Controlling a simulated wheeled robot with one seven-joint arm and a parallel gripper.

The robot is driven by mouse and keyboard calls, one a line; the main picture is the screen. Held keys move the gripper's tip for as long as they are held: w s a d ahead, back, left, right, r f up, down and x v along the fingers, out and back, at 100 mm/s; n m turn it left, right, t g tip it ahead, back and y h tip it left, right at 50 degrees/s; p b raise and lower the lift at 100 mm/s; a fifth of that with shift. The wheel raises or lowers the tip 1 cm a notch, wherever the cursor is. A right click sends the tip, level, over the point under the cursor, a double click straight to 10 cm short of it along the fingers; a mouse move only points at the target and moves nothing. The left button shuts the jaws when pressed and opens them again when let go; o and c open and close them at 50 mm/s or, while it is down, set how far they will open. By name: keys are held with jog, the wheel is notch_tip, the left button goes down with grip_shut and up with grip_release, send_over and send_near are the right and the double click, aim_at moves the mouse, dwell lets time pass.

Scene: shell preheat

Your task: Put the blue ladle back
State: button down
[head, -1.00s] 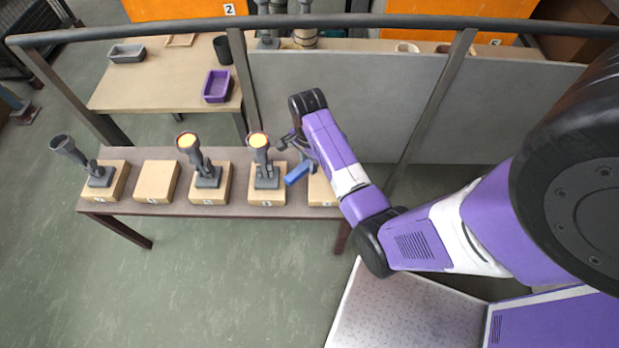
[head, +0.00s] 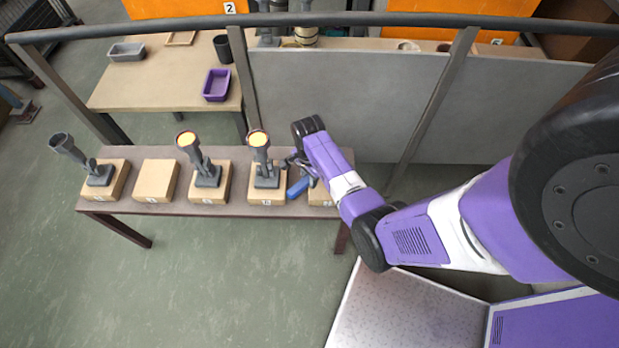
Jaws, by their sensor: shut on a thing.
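A blue piece (head: 298,188), which I take to be part of the blue ladle, hangs at my gripper (head: 294,163) in the head view. My gripper is shut on it, above the right part of the bench. The rest of the ladle is too small or hidden by my gripper and arm to make out. The wooden block at the bench's right end (head: 321,196) is partly hidden behind my arm. The blue piece shows just right of the neighbouring block (head: 267,196); I cannot tell whether they touch.
A grey holder with a dark cup (head: 62,143) stands at the left. One block (head: 157,178) is bare. A rail (head: 350,19) and grey panels (head: 345,100) run behind the bench (head: 230,208).

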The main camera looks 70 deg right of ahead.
jog(key=shift+f, duration=0.1)
jog(key=c, duration=1.2)
grip_release()
jog(key=shift+o, duration=0.2)
